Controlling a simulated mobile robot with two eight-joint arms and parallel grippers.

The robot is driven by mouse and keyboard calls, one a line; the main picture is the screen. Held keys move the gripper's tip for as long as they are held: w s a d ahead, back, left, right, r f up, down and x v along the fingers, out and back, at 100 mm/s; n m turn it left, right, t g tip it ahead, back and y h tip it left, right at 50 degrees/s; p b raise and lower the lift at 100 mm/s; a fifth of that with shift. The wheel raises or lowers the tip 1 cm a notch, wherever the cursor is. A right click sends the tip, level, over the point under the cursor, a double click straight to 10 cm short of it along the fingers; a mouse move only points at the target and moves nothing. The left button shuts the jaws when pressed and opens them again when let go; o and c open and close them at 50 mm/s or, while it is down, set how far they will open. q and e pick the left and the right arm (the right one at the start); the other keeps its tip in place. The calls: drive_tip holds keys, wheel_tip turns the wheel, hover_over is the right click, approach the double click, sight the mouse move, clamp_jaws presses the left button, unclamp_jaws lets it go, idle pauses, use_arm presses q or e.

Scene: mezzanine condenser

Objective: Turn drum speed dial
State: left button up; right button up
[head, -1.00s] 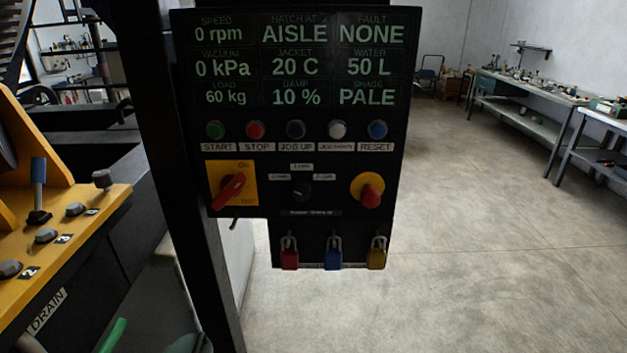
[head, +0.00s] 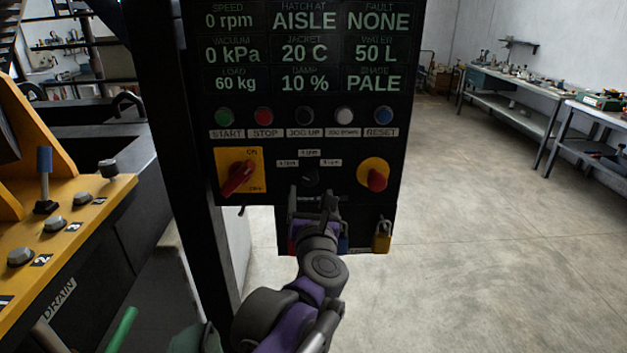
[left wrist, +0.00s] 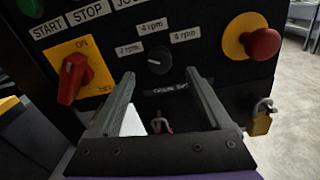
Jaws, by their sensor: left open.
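The drum speed dial (head: 310,176) is a small black knob on the black control panel (head: 230,110), with white speed labels around it. In the left wrist view the dial (left wrist: 159,60) shows a light pointer mark, with labels to its left, above and right. My left gripper (head: 312,194) is open and empty, just below the dial in the head view. In the left wrist view its two fingers (left wrist: 157,78) stand apart and point at the panel, with the dial beyond and between their tips. I cannot tell the exact gap to the dial. My right gripper is not in view.
A red switch on a yellow plate (head: 239,172) is left of the dial, and a red emergency knob (head: 376,180) is right. A row of buttons (head: 303,116) lies above. Padlocks hang below; the yellow one (head: 381,236) shows clearly. Floor at right is clear.

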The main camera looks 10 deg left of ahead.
sight(310, 179)
use_arm(q)
drive_tip(key=x, duration=0.7)
clamp_jaws()
idle(0.3)
